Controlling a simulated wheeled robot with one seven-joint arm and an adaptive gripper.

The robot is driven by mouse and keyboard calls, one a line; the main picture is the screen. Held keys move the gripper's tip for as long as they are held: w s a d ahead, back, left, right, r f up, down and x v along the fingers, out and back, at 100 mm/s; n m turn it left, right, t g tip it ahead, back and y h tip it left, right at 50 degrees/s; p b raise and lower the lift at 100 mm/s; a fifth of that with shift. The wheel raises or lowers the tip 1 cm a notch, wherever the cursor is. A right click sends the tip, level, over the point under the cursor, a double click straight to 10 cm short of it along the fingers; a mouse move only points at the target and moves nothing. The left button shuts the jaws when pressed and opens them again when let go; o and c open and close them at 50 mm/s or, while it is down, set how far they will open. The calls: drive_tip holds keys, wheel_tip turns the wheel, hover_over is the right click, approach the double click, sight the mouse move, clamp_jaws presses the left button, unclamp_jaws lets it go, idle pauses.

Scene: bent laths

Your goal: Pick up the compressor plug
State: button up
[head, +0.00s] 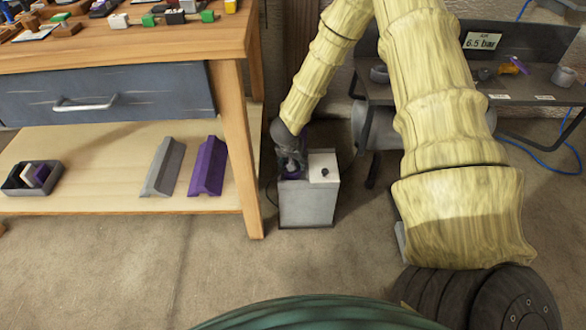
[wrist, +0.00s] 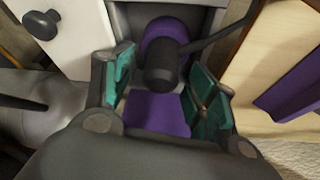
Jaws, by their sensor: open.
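The compressor plug (wrist: 160,72) is a dark, rounded plug with a black cable running off to the upper right. It sits against a purple ring (wrist: 176,30) in a grey recess. My gripper (wrist: 160,88) is open, with its teal-padded fingers on either side of the plug, and a gap shows on both sides. In the head view my gripper (head: 288,150) reaches down to the left part of a small grey and white box (head: 308,208) on the floor. The plug is hard to make out there, mostly hidden by my gripper.
A wooden workbench (head: 232,130) stands left of the box, its leg close by. Its lower shelf holds a grey bar (head: 163,167), a purple bar (head: 208,167) and a small dark tray (head: 30,188). A dark knob (wrist: 42,24) stands on the box's white top. The floor in front is clear.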

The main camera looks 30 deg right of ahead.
drive_tip(key=shift+w+d+f, duration=0.1)
drive_tip(key=shift+w+f, duration=0.1)
drive_tip(key=shift+f, duration=0.3)
drive_tip(key=shift+c, duration=0.2)
drive_tip(key=c, duration=1.2)
drive_tip(key=shift+r, duration=0.1)
